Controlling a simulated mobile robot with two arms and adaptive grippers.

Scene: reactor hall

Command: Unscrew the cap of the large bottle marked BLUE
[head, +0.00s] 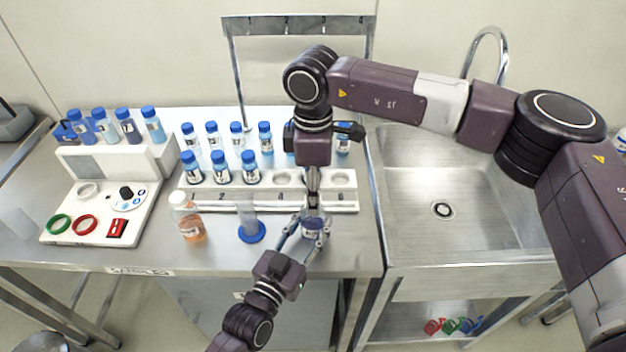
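A bottle with a bluish body (313,228) stands upright at the front right of the bench. Its mark is too small to read, so I cannot tell whether it says BLUE. My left gripper (314,236) reaches in from the front, with its fingers on both sides of the body, shut on it. My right gripper (313,205) points straight down over the bottle's top, seen edge-on. The cap is hidden by the fingers, and I cannot tell whether they grip it.
A numbered white rack (265,198) with blue-capped bottles stands behind. An orange bottle (192,222) and a clear cylinder on a blue base (252,233) are left of the grippers. A white tray (60,232) holds rings at left. A steel sink (410,170) is right.

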